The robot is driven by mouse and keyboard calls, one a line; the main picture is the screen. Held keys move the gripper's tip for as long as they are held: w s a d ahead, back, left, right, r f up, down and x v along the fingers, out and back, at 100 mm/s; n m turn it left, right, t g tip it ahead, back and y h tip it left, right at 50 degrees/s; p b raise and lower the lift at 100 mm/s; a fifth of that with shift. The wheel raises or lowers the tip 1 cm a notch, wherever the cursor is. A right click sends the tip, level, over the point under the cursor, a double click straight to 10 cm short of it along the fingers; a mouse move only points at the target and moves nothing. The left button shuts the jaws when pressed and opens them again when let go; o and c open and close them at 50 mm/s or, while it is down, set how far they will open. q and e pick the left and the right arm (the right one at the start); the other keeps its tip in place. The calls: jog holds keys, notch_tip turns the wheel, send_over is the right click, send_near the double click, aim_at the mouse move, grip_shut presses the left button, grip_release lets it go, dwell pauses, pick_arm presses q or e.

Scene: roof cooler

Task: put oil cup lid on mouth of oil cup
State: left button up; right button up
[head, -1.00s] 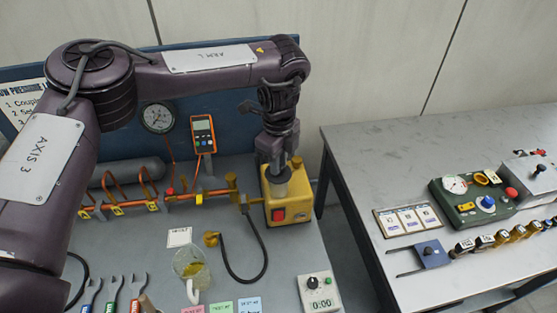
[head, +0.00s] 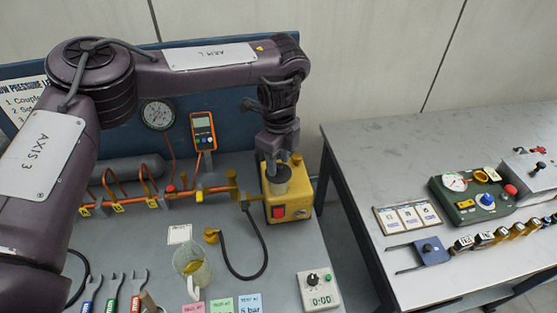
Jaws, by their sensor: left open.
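The yellow pump unit (head: 291,211) with a red switch stands at the right end of the bench. On its top is a short grey cup (head: 279,187), which looks like the oil cup. A dark round piece (head: 282,172), which looks like the lid, sits at the cup's mouth; I cannot tell if it is fully seated. My left gripper (head: 279,165) points down directly above the cup. Its jaws are open, with the fingers beside the dark piece. My right gripper is not in view.
Copper piping with valves (head: 180,193) runs left of the pump. A second table (head: 450,262) with a green gauge box (head: 472,198) stands at right, across a gap.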

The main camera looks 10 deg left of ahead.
aim_at(279, 165)
pick_arm(q)
notch_tip(279, 165, up, 12)
jog(key=b, duration=0.1)
jog(key=shift+f, duration=0.1)
dwell(0.4)
